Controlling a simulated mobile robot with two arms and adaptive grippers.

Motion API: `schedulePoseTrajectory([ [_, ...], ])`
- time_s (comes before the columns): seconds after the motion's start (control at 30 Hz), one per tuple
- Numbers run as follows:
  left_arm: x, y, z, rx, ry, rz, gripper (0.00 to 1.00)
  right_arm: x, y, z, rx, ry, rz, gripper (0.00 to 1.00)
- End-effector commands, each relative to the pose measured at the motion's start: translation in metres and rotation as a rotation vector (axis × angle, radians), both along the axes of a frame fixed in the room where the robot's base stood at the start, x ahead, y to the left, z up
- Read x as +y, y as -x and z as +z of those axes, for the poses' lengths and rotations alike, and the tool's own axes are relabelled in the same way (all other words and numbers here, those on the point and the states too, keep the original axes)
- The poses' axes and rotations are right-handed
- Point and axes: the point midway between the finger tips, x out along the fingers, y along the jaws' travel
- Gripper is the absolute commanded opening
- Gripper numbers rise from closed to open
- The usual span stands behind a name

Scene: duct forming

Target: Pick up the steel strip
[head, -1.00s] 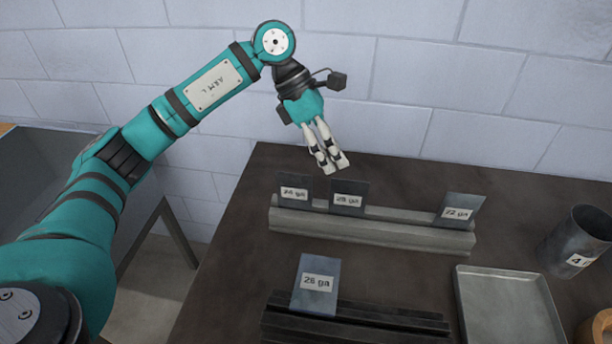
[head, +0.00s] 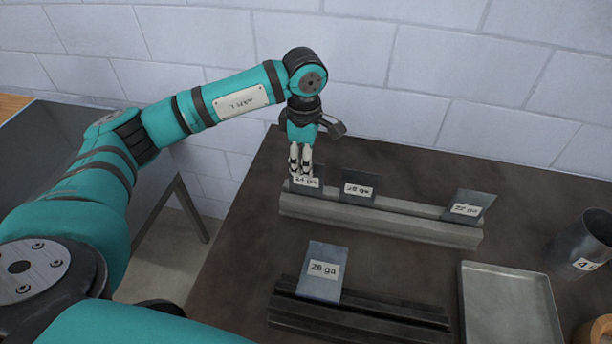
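Several small dark metal plates with gauge labels are in the head view. The 24 ga plate (head: 316,188), the 28 ga plate (head: 359,187) and the 22 ga plate (head: 467,207) stand in a long grey slotted rack (head: 400,224). The 26 ga plate (head: 323,270) leans in a black slotted rack (head: 365,317) nearer to me. Which of them is the steel strip, I cannot tell. My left gripper (head: 300,172) points down at the top of the 24 ga plate and partly covers it. Its fingers are close together; whether they grip the plate is unclear. My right gripper is out of view.
A shallow grey metal tray (head: 508,304) lies at the right of the dark table (head: 400,262). A dark cylinder (head: 585,243) with a label stands at the right edge, with a wooden item (head: 597,331) below. A block wall (head: 420,90) rises behind.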

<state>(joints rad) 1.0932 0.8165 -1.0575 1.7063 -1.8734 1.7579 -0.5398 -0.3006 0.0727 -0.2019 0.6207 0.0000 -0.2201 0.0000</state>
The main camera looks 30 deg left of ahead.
Motion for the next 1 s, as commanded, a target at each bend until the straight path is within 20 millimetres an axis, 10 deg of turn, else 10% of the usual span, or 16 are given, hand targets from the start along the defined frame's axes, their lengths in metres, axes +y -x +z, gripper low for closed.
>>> schedulePoseTrajectory([
  [0.47, -0.006, 0.005, -0.051, 0.002, 0.001, 0.001, 0.3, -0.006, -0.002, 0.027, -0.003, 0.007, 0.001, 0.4],
  [1.0, -0.006, 0.004, -0.055, 0.0, 0.001, 0.0, 0.3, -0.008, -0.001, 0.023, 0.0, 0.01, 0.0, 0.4],
])
